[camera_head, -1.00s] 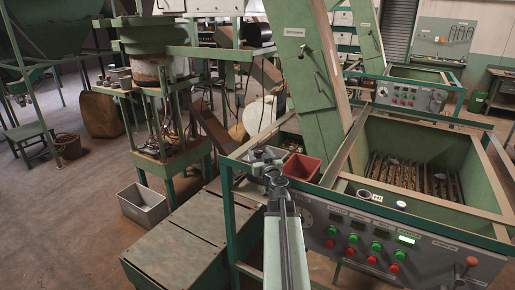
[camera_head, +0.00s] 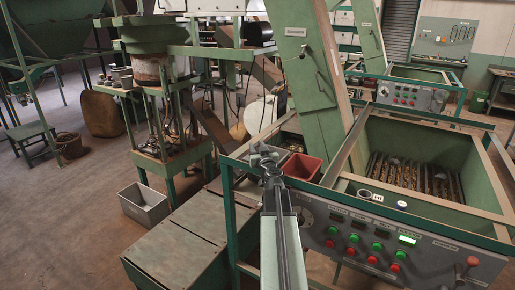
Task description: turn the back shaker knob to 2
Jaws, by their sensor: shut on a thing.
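My gripper (camera_head: 264,154) is at the end of my arm, over the left corner of the front machine and left of a red bin. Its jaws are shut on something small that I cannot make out. The dial settings are too small to read.
The red bin (camera_head: 302,166) and a grey tray (camera_head: 293,148) are close to my gripper. A green chute (camera_head: 310,75) rises behind them. A shaker bed with bars (camera_head: 405,172) lies to the right. A grey crate (camera_head: 144,203) stands on the floor at left.

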